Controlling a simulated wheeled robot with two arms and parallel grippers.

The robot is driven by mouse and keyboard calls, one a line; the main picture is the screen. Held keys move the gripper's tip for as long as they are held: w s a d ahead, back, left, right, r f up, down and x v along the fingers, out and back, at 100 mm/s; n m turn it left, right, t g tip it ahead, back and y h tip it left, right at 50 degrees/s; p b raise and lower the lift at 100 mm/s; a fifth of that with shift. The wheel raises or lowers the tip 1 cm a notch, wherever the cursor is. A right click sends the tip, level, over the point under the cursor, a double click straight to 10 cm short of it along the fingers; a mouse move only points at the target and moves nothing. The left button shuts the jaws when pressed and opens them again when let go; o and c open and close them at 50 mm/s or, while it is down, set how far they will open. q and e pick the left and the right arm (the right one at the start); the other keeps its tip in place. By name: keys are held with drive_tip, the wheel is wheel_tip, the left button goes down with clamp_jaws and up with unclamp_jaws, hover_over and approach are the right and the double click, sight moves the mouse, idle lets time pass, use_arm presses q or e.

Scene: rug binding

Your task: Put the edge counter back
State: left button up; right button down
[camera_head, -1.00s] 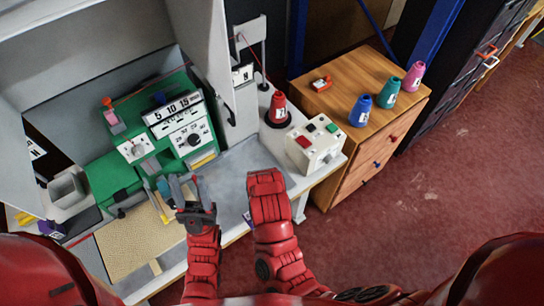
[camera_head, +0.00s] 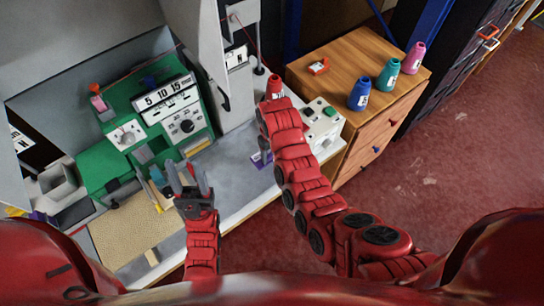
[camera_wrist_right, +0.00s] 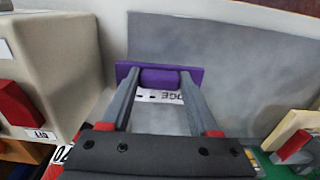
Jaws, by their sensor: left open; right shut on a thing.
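The edge counter is the purple piece with a white label reading "EDGE", seen upside down between the fingers in the right wrist view (camera_wrist_right: 158,78). In the head view a small part of it (camera_head: 262,159) shows beside my red right arm, over the grey worktop. My right gripper (camera_wrist_right: 157,88) is shut on it; in the head view the arm hides the fingers. I cannot tell whether the counter touches the worktop. My left gripper (camera_head: 187,180) is open and empty, fingers up, in front of the green machine (camera_head: 115,160).
A control box (camera_head: 325,112) stands right of my right arm. A red thread cone (camera_head: 274,86) is partly hidden behind that arm. A wooden cabinet (camera_head: 330,85) holds blue, green and pink cones. The grey worktop (camera_head: 228,175) is bare between the arms.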

drive_tip(key=shift+w, duration=0.35)
drive_tip(key=shift+s+f+p, duration=0.1)
drive_tip(key=shift+f+p, duration=0.55)
drive_tip(key=shift+p, duration=0.1)
drive_tip(key=shift+f+p, duration=0.35)
drive_tip(key=shift+f, duration=0.8)
drive_tip(key=shift+f, duration=0.15)
drive_tip(key=shift+c, duration=0.6)
unclamp_jaws()
